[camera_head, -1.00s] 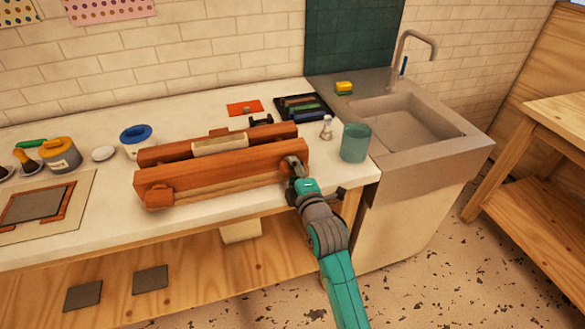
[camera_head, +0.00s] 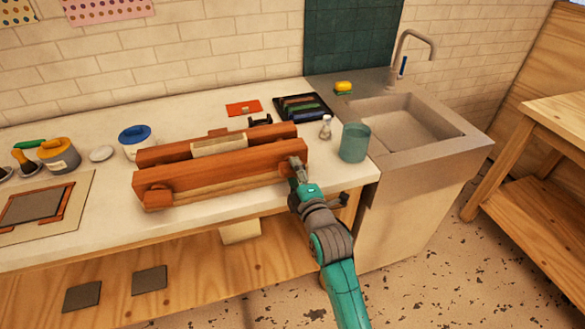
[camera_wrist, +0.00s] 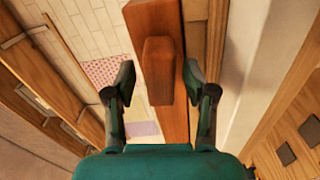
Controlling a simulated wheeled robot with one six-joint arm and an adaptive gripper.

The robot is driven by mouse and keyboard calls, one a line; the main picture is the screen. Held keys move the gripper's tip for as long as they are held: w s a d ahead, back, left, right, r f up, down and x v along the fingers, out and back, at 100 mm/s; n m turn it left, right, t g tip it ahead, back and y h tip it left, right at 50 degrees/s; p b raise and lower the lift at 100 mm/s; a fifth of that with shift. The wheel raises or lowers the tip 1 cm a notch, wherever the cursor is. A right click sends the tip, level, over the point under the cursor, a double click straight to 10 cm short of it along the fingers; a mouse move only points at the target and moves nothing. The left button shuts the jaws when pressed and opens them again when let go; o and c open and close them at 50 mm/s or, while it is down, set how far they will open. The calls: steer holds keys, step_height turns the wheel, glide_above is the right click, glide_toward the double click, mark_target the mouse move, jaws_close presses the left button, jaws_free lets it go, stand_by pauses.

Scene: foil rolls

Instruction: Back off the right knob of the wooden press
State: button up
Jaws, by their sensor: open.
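The wooden press (camera_head: 215,180) lies on the white counter, two reddish-brown beams with a pale bundle (camera_head: 220,146) between them. Its left knob (camera_head: 158,197) shows on the front beam. Its right knob (camera_head: 286,169) is partly hidden by my gripper (camera_head: 296,163) at the beam's right end. In the wrist view, the front beam (camera_wrist: 150,14) runs up the picture and the wooden knob (camera_wrist: 158,72) stands between the two spread fingers of my gripper (camera_wrist: 159,74). Gaps show on both sides of the knob.
A teal cup (camera_head: 354,143) and a small clear bottle (camera_head: 326,128) stand right of the press. A dark tray (camera_head: 323,116) lies behind it. The sink (camera_head: 405,125) is at the right. A blue-lidded jar (camera_head: 135,138) stands behind the press's left end.

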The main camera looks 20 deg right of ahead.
steer(key=s, duration=1)
steer(key=shift+d, duration=0.1)
